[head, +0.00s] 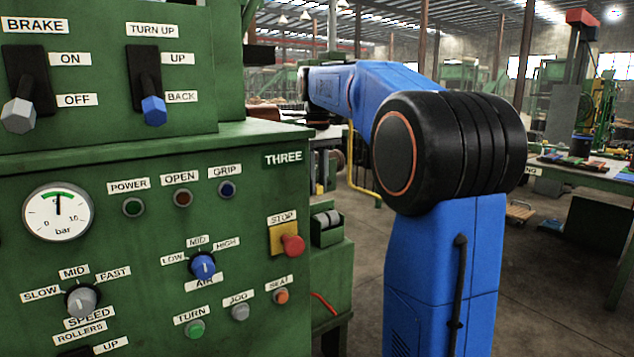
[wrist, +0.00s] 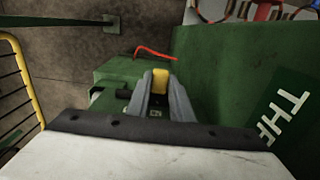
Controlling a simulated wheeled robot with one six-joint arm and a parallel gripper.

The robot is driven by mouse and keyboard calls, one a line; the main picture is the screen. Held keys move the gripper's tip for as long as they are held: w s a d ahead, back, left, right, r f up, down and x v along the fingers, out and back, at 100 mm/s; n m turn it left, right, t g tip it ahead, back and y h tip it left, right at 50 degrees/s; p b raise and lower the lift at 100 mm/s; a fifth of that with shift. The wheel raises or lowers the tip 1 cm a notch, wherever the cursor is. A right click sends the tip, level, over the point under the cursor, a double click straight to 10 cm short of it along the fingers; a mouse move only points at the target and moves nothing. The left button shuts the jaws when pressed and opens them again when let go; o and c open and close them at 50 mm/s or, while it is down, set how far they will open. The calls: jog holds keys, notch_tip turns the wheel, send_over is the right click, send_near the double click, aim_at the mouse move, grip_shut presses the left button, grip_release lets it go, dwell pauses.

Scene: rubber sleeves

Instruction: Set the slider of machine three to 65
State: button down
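Machine three is the green panel (head: 150,255) marked THREE in the head view. I make out no slider or number scale on its visible front. In the wrist view my gripper's grey fingers (wrist: 163,98) point away from the camera, above a green box (wrist: 117,72) at the machine's side. A small yellow block (wrist: 160,80) shows between the fingertips; whether they grip it or it lies beyond them is unclear. Part of the THREE sign (wrist: 284,106) shows at right. In the head view my gripper cannot be made out.
The panel carries a gauge (head: 58,212), a speed knob (head: 82,300), an air knob (head: 202,265) and a red stop button (head: 292,245). A green side box (head: 328,226) stands right of it. A yellow rail (wrist: 22,75) is at left in the wrist view.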

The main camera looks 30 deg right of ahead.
jog(key=shift+d, duration=1.05)
jog(key=c, duration=1.6)
grip_release()
jog(key=shift+o, duration=0.2)
jog(key=shift+r, duration=0.15)
